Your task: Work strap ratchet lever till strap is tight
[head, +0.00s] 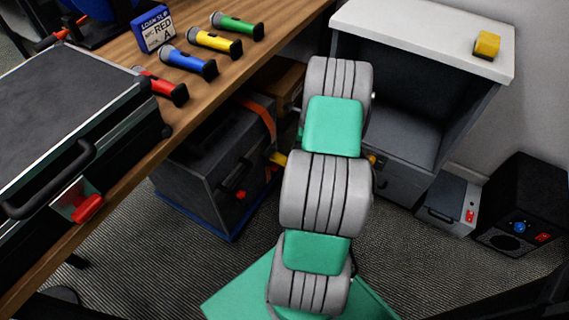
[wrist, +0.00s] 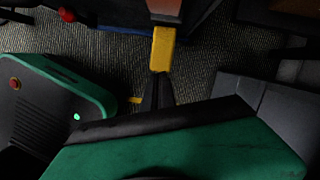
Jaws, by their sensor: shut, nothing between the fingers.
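A dark case (head: 215,165) stands on the floor under the table, with an orange strap (head: 258,115) over its top. A yellow piece, apparently the ratchet lever (head: 278,158), sticks out beside the case's right side, partly behind my arm. In the wrist view the yellow lever (wrist: 163,48) points toward me from a dull orange-brown part (wrist: 164,10). My gripper (wrist: 159,76) is shut and empty, its dark fingertips at or just short of the lever's near end; I cannot tell whether they touch. My arm hides the gripper in the head view.
A wooden table (head: 115,150) carries several torches, a label block and a large case. A white-topped cabinet (head: 420,30) stands right of my arm, with a yellow block (head: 487,45) on top. A black box (head: 525,205) stands at far right. Carpet is open in front.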

